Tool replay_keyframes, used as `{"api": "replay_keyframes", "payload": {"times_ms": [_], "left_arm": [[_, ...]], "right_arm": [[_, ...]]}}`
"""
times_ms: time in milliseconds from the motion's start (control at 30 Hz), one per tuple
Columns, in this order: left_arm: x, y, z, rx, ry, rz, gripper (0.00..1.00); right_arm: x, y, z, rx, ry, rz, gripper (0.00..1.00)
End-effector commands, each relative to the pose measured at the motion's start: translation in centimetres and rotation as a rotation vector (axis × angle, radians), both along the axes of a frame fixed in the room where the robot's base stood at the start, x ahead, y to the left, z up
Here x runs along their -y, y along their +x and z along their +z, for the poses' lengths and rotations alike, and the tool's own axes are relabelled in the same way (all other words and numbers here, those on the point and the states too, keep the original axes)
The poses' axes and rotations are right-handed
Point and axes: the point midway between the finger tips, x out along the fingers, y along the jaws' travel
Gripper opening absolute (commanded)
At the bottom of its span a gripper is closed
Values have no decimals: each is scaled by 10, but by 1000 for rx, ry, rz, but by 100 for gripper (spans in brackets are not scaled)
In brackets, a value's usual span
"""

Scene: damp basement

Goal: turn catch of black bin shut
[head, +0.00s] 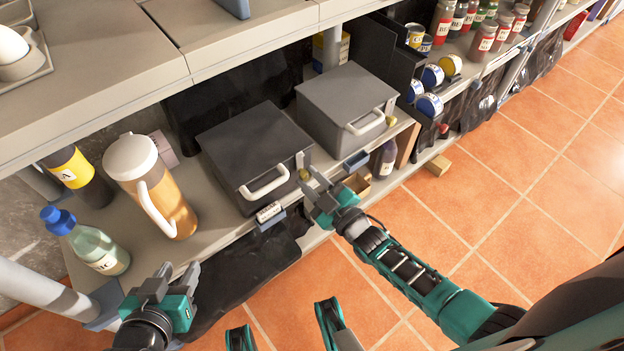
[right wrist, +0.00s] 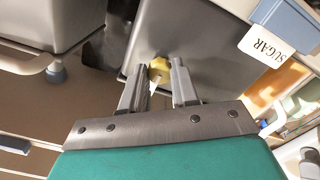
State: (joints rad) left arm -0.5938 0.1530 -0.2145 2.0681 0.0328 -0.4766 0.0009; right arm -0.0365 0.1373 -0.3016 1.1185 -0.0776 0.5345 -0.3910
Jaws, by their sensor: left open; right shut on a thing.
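The black bin (head: 255,145) stands on the shelf with its lid down and a white handle (head: 264,183) on its front. Its small yellow catch (head: 304,175) is at the right end of the front, beside the handle. My right gripper (head: 317,187) is at the catch; in the right wrist view the catch (right wrist: 158,68) shows between the two fingertips, and they are shut on it. The catch's exact turn is hard to tell. My left gripper (head: 178,271) is open and empty at the shelf's front edge, left of the bin.
A grey bin (head: 340,95) with a white handle stands right of the black bin. A pitcher (head: 140,180) and a green bottle (head: 95,245) stand to the left. A SUGAR label (right wrist: 266,45) is on the shelf edge. Tiled floor (head: 480,190) is open at the right.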

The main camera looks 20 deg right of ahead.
Motion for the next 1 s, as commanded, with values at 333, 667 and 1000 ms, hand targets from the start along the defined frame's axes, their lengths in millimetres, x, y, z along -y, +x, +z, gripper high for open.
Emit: {"api": "replay_keyframes", "payload": {"times_ms": [333, 667, 1000], "left_arm": [[0, 0, 0, -1, 0, 0, 43], [0, 0, 0, -1, 0, 0, 43], [1, 0, 3, -1, -2, 2, 43]], "right_arm": [[0, -1, -1, -4, 6, 0, 0], [0, 0, 0, -3, 5, -1, 55], [3, -8, 0, -4, 4, 0, 55]]}}
